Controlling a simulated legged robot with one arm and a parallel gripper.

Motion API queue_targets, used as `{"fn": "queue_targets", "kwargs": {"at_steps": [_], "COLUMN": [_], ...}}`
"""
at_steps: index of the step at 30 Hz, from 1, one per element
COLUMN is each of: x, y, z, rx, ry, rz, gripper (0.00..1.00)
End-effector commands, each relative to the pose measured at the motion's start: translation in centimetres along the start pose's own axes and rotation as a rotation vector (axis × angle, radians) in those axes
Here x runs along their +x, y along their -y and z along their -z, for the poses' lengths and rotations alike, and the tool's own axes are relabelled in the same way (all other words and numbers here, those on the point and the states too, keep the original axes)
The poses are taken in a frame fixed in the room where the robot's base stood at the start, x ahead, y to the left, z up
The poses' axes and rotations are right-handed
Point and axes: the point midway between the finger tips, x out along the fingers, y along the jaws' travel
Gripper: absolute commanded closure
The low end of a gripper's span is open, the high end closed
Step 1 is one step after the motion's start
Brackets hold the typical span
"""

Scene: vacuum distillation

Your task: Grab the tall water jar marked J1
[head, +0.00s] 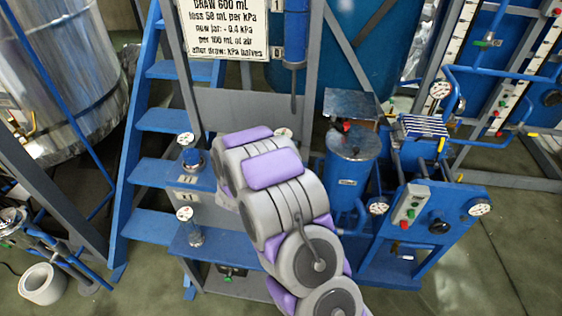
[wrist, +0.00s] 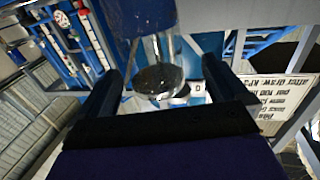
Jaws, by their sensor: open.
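My gripper (wrist: 162,70) shows in the wrist view with its two dark fingers spread apart and nothing clamped between them. A rounded, dark, shiny glass-like thing (wrist: 158,80) appears between and beyond the fingers; I cannot tell whether it is the J1 jar. In the head view, a small jar with a gauge on top (head: 191,156) stands on the upper blue shelf. Another clear jar with a gauge (head: 192,232) stands on the lower shelf. My arm hides the gripper and most of the shelf's right part there. No J1 mark is readable.
A sign (head: 222,28) hangs above the shelf; it also shows at the right of the wrist view (wrist: 282,98). Blue stairs (head: 165,120) stand to the left. A blue tank (head: 352,165) and a gauge panel (head: 410,205) stand close on the right.

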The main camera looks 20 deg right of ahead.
Motion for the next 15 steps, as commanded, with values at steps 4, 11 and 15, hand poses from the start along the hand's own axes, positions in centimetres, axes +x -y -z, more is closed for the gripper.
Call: {"fn": "queue_targets", "kwargs": {"at_steps": [4, 11, 15], "x": [2.5, 4.7, 4.6], "y": [-0.3, -0.3, -0.1], "z": [-0.6, -0.4, -0.3], "rx": [0.001, 0.004, 0.001], "ry": [0.003, 0.004, 0.003], "rz": [-0.004, -0.003, -0.002], "gripper": [0.0, 0.0, 0.0]}}
